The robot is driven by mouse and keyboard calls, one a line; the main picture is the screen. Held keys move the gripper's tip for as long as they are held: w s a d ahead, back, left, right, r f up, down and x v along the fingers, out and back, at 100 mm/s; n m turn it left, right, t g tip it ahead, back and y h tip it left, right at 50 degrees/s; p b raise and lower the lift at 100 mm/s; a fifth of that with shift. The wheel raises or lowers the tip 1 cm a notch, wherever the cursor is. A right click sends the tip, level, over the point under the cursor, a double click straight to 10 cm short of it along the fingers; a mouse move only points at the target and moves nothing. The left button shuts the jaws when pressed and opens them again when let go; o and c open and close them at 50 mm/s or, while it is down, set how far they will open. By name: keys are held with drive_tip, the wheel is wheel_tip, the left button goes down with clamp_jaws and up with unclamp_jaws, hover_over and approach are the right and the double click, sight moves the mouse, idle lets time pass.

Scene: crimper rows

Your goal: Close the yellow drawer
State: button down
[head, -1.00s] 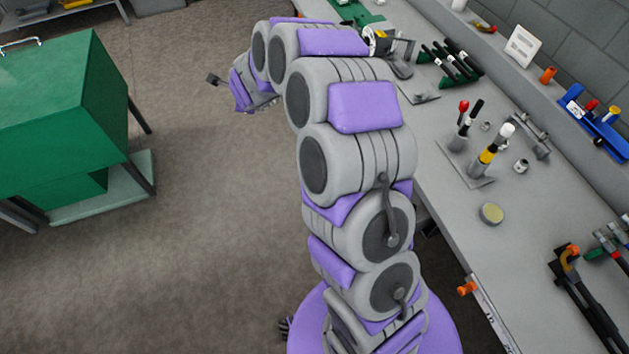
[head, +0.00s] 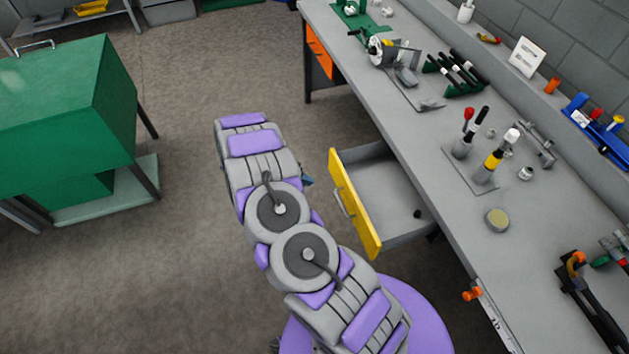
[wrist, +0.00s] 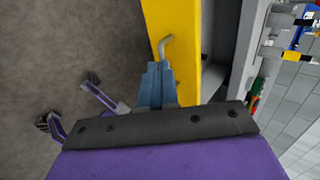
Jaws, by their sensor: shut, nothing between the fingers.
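The yellow drawer (head: 352,205) stands pulled out from under the workbench, its grey inside showing. Its grey handle (head: 345,203) is on the yellow front. In the wrist view the yellow front (wrist: 182,60) lies just beyond my fingers, with the handle (wrist: 166,45) at their tips. My gripper (wrist: 157,68) is shut and empty. I cannot tell whether the fingertips touch the handle. In the head view my arm hides most of the gripper; only a small blue part (head: 307,181) shows left of the drawer front.
The grey workbench (head: 440,160) carries tools, crimpers and stands. A small dark item (head: 417,213) lies in the drawer. An orange drawer (head: 318,52) is at the bench's far end. A green cabinet (head: 60,95) stands left. The floor between is clear.

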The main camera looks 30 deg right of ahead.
sight(342, 183)
drive_tip(key=shift+s+d+r+b+x, duration=0.1)
drive_tip(key=shift+d+r+b+x, duration=0.25)
drive_tip(key=shift+x, duration=1.65)
drive_tip(key=shift+s+d+r+b+x, duration=0.1)
drive_tip(key=shift+d+r+b+x, duration=0.25)
drive_tip(key=shift+x, duration=1.7)
drive_tip(key=shift+d+r+b+x, duration=0.25)
drive_tip(key=shift+b+x, duration=0.2)
drive_tip(key=shift+x, duration=1.55)
drive_tip(key=shift+d, duration=0.1)
